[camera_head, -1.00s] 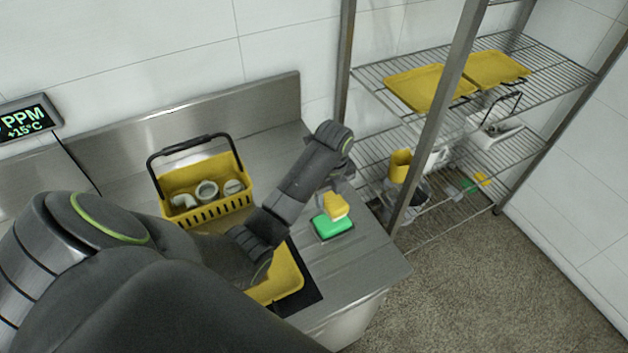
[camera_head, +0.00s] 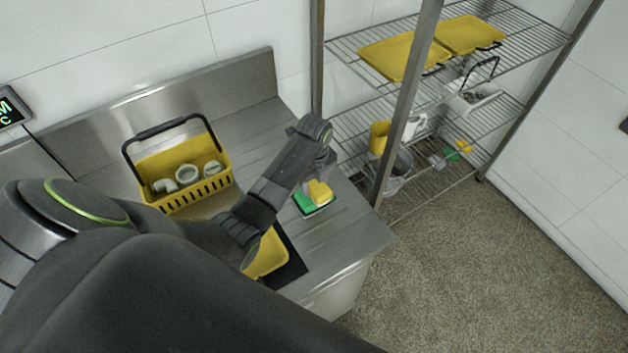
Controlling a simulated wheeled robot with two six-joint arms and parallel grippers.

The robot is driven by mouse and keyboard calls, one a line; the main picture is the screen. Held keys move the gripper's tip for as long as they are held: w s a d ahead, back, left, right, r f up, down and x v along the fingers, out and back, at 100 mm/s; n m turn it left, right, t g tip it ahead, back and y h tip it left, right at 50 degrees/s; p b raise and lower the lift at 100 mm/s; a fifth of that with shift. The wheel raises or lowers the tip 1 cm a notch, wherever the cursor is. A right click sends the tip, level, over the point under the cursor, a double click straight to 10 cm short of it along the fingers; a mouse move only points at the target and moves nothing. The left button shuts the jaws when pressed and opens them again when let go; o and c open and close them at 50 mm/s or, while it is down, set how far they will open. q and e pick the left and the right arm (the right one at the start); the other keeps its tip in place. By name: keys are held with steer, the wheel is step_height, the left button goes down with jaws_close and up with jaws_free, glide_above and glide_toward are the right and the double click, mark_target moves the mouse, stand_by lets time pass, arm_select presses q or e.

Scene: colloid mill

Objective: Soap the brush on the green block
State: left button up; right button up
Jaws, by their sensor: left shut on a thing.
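The green block (camera_head: 303,204) lies on the steel counter, to the right of my left arm's forearm. The yellow brush (camera_head: 320,192) is over the block's right part and seems to touch it, though I cannot be sure of contact. My left gripper (camera_head: 319,177) is shut on the brush from above, and its fingers are small and partly hidden by the wrist. My right gripper is not in view.
A yellow basket (camera_head: 200,188) with white fittings stands on the counter (camera_head: 345,235) at the left. A yellow tray (camera_head: 267,258) on a black mat lies partly behind my arm. A wire shelf rack (camera_head: 403,110) stands at the right, close to the counter's end.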

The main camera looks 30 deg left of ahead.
mark_target(314, 182)
arm_select(q)
steer(key=shift+f, duration=0.5)
stand_by(0.8)
steer(key=shift+s+f, duration=0.1)
stand_by(1.3)
steer(key=shift+r, duration=3.6)
